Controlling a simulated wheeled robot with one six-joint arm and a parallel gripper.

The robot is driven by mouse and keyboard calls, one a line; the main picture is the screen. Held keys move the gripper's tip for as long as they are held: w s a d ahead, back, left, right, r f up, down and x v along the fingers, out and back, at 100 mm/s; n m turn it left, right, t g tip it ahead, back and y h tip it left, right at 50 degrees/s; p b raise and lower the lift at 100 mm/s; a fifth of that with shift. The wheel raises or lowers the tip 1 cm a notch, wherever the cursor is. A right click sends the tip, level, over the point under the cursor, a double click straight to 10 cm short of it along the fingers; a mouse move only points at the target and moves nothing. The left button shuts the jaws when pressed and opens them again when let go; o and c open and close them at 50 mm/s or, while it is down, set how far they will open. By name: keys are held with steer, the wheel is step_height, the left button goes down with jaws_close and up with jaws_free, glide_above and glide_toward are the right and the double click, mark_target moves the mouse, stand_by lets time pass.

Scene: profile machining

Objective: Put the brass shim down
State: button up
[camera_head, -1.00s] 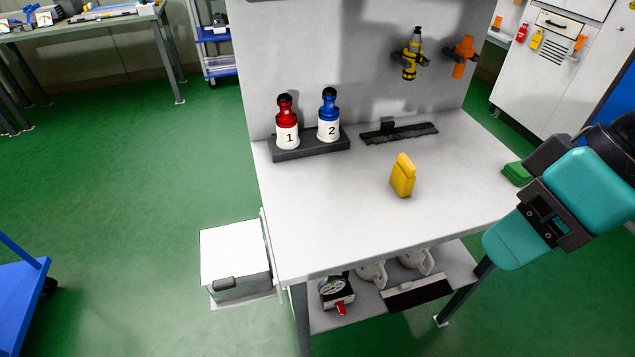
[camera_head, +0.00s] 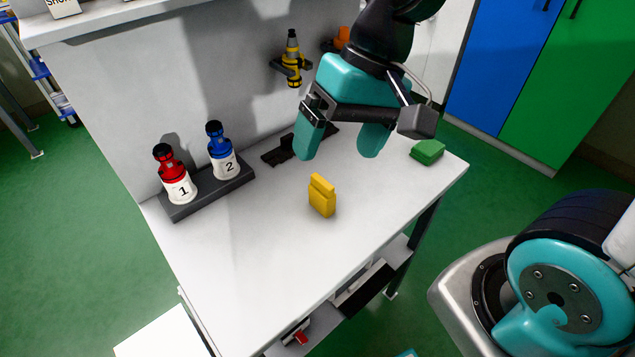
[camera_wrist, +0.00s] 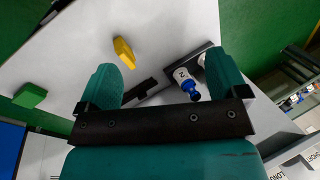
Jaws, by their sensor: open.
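A yellow upright piece (camera_head: 322,197) stands on the white tabletop near its middle, and it also shows in the wrist view (camera_wrist: 123,53). No other loose piece on the tabletop is brass-coloured, but I cannot tell whether this one is the brass shim. My gripper (camera_head: 337,150) is open over the back of the table, its teal fingers pointing down. In the wrist view my gripper (camera_wrist: 163,72) has nothing between its fingers. The yellow piece stands apart from the fingers, nearer the front of the table.
A red bottle marked 1 (camera_head: 174,178) and a blue bottle marked 2 (camera_head: 221,152) stand in a dark rack (camera_head: 208,197) at the left. A green block (camera_head: 428,151) lies at the right edge. A black strip (camera_head: 282,150) lies by the back panel. The front tabletop is clear.

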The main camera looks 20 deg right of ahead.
steer(key=w+d+f+m+p, duration=0.1)
steer(key=w+d+m+p, duration=0.1)
steer(key=w+d+m, duration=0.4)
steer(key=m+g+p, duration=0.1)
steer(key=m+p, duration=0.1)
steer(key=m, duration=0.7)
glide_toward(324, 180)
steer(key=shift+p+x, duration=2.3)
steer(key=shift+x, duration=4.15)
steer(key=c, duration=1.2)
